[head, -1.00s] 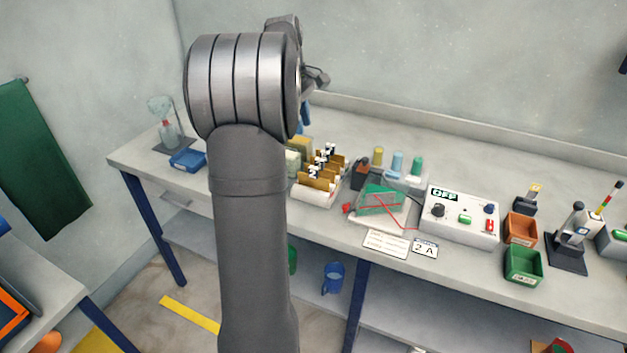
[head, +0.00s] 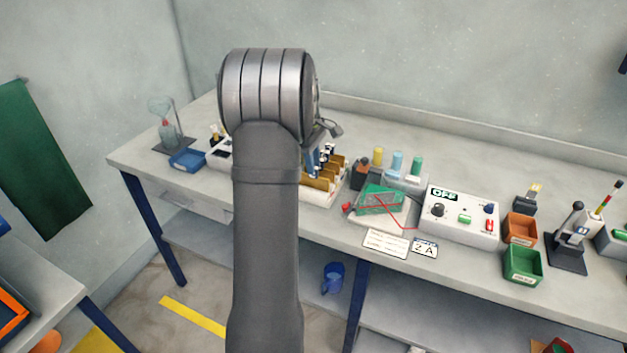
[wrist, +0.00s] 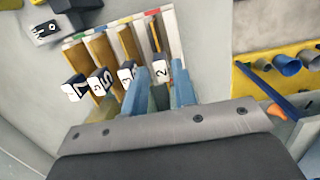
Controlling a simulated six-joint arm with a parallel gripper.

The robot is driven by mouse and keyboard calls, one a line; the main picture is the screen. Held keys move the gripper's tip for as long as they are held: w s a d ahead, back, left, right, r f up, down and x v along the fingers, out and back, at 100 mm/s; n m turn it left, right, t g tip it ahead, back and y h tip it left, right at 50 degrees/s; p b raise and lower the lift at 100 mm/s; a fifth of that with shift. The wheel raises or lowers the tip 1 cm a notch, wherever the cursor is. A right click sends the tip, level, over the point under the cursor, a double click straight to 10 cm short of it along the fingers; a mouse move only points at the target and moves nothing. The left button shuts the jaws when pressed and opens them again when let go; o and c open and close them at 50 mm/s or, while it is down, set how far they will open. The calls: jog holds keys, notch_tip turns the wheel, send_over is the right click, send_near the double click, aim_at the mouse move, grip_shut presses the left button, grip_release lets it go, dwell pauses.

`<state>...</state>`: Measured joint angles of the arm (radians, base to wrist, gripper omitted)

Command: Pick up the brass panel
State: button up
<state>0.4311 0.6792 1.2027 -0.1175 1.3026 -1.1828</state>
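Several brass-coloured panels (wrist: 129,42) stand side by side in a white rack (wrist: 172,36). They carry black-and-white numbered clips, among them 5, 3 and 2. In the head view the brass panels (head: 318,185) show partly behind my arm. My gripper (wrist: 160,88) has its two blue fingers apart, one on each side of the clip marked 2 (wrist: 161,71). I cannot tell whether either finger touches it. In the head view a blue part of my gripper (head: 313,162) shows just above the rack, and the rest is hidden by my arm.
A green panel with red wires (head: 380,200) lies right of the rack, with a control box reading OFF (head: 460,215) beyond it. Coloured bottles (head: 397,163) stand behind. A blue tray (head: 187,160) is at the left. A yellow surface (wrist: 290,85) is right in the wrist view.

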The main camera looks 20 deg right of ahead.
aim_at(314, 176)
jog(key=f, duration=0.5)
jog(key=shift+s+d, duration=0.15)
jog(key=shift+s, duration=0.05)
grip_shut()
jog(key=shift+r, duration=0.1)
jog(key=shift+r, duration=0.55)
jog(key=s+d+r, duration=0.6)
jog(key=s+r, duration=0.3)
jog(key=s, duration=0.1)
jog(key=shift+r, duration=0.4)
jog(key=shift+w+d, duration=0.1)
